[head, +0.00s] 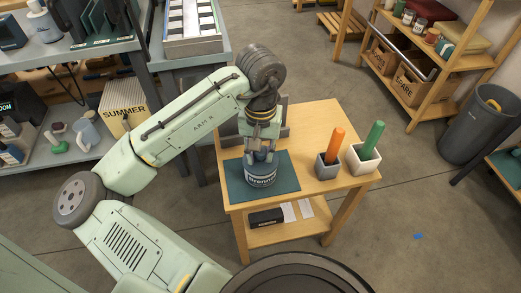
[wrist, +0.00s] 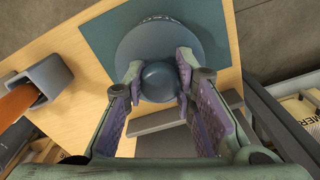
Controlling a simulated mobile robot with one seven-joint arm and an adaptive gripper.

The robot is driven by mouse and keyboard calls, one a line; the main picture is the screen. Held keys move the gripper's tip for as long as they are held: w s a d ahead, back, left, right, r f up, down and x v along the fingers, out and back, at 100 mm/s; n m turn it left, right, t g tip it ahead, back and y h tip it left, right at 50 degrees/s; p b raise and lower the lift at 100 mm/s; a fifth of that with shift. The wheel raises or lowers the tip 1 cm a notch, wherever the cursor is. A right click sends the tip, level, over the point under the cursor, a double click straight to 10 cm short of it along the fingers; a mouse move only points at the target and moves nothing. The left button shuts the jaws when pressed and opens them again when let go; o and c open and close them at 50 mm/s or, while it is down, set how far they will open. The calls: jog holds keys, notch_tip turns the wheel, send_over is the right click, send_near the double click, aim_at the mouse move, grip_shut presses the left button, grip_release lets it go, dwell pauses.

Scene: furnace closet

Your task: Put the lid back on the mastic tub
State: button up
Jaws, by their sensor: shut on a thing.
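The mastic tub (head: 261,176), white with a dark blue band and lettering, stands upright on a dark teal mat (head: 234,186) on the wooden table. The dark blue round lid (wrist: 150,43) with its ball-shaped knob (wrist: 159,82) is over the tub's top. My gripper (head: 261,154) points down above the tub and is shut on the knob, one finger on each side. In the wrist view, my gripper (wrist: 159,85) has the knob between its pads, and the lid hides the tub's opening. I cannot tell whether the lid rests fully on the rim.
On the same table, right of the tub, stand a grey pot (head: 327,168) with an orange cylinder and a white pot (head: 362,160) with a green cylinder. A lower shelf holds a black box (head: 266,217). Shelving stands left and at the upper right; a grey bin (head: 474,125) is far right.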

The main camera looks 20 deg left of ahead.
jog(key=o, duration=1)
jog(key=o, duration=0.5)
jog(key=shift+r, duration=0.1)
jog(key=shift+r+p, duration=3.35)
jog(key=shift+r, duration=0.1)
jog(key=shift+c, duration=0.4)
